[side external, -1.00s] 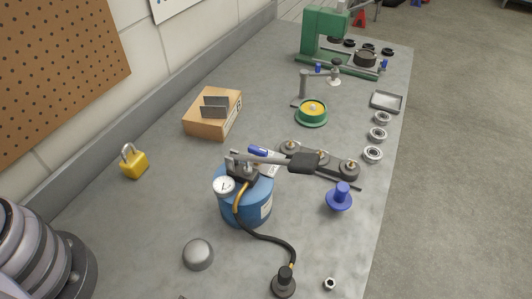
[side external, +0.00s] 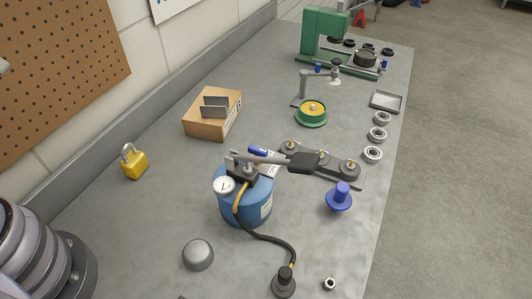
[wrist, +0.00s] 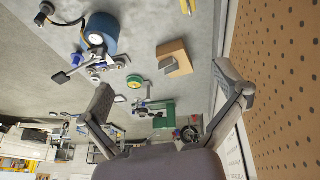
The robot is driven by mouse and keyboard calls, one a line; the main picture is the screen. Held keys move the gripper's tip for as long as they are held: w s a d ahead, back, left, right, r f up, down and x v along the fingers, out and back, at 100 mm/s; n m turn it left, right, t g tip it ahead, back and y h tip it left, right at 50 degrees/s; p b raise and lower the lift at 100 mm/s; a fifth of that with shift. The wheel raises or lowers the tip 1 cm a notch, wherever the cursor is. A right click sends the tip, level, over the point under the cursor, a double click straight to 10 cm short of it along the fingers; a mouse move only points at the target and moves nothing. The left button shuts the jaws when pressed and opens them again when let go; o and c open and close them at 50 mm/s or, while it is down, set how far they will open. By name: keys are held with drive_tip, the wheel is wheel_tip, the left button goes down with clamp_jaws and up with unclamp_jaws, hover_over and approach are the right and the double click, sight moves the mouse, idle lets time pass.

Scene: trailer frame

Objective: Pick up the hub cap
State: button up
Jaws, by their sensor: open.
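The hub cap looks to be the smooth grey dome (side external: 198,254) lying on the bench at the front, left of the hose end, in the side view. I cannot make it out in the wrist view. My gripper (wrist: 162,78) shows in the wrist view with its two fingers wide apart and nothing between them. It is above the bench beside the pegboard wall, away from the dome. The side view does not clearly show the gripper.
A blue canister (side external: 246,204) with gauge, handle and black hose stands right of and behind the dome. The hose ends at a black fitting (side external: 284,283). A yellow padlock (side external: 134,163), a cardboard box (side external: 205,122) and a blue knob (side external: 340,198) are farther off. The pegboard (wrist: 284,90) is close.

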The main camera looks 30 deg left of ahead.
drive_tip(key=w+d+f+n+g+h, duration=0.35)
drive_tip(key=d+f+g+h, duration=0.2)
drive_tip(key=f, duration=0.35)
drive_tip(key=w+d+f+n+g+h, duration=0.3)
drive_tip(key=w+d+f+g+h, duration=0.1)
drive_tip(key=d+f, duration=0.35)
drive_tip(key=n+t+h, duration=0.3)
drive_tip(key=n+t, duration=0.1)
drive_tip(key=n, duration=0.6)
approach(195, 251)
drive_tip(key=shift+w+d+f, duration=0.2)
drive_tip(key=shift+d+f, duration=0.65)
drive_tip(key=shift+f, duration=0.15)
drive_tip(key=shift+s+d+f, duration=0.15)
drive_tip(key=shift+f, duration=0.15)
drive_tip(key=shift+d+f, duration=0.2)
drive_tip(key=shift+d, duration=0.15)
drive_tip(key=shift+x, duration=3.25)
drive_tip(key=c, duration=1.2)
drive_tip(key=shift+r, duration=0.1)
drive_tip(key=shift+c, duration=0.2)
